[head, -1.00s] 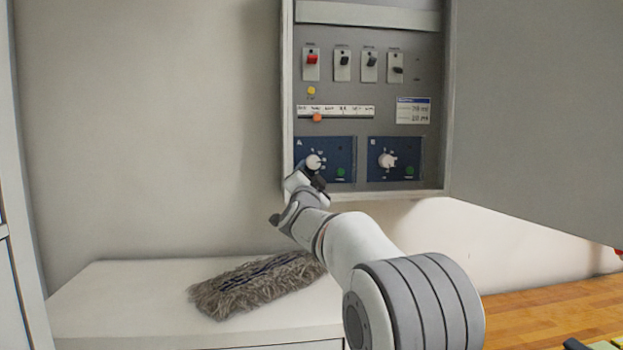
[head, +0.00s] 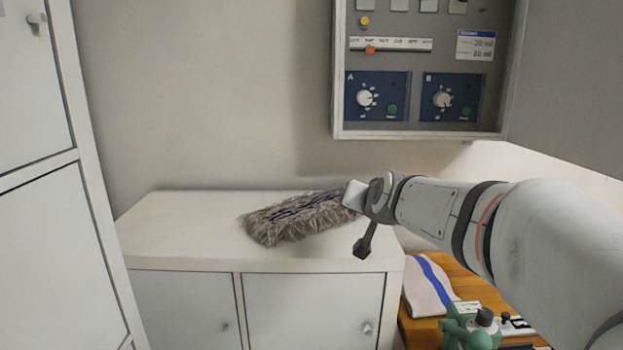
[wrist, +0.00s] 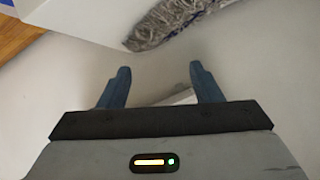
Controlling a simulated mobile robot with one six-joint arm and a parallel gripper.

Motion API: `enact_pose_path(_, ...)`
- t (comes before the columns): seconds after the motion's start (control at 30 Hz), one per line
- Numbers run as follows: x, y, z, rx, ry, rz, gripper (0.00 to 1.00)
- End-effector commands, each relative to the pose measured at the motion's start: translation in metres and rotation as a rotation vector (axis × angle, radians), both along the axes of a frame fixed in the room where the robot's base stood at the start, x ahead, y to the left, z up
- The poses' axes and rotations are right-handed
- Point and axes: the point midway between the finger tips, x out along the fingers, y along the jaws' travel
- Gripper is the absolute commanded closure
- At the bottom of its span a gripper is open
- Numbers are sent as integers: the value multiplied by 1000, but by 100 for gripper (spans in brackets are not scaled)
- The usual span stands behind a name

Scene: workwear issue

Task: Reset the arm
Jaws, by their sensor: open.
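My arm stretches in from the right side of the head view.
A grey shaggy mop head (head: 295,216) lies on the white cabinet (head: 180,225). The open control box (head: 420,135) with two dials hangs on the wall. A cloth with a blue stripe (head: 428,285) and a green device (head: 470,328) are on the wooden counter (head: 412,325).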

Motion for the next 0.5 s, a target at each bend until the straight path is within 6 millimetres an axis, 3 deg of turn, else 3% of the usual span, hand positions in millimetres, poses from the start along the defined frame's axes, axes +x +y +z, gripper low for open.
enact_pose_path(0.03, -30, -3, -19, -38, 79, 28, 42)
enact_pose_path(0.3, -179, -24, -117, -214, 497, 151, 42)
enact_pose_path(0.4, -227, -32, -144, -260, 624, 179, 42)
enact_pose_path(0.5, -262, -40, -162, -293, 718, 199, 42)
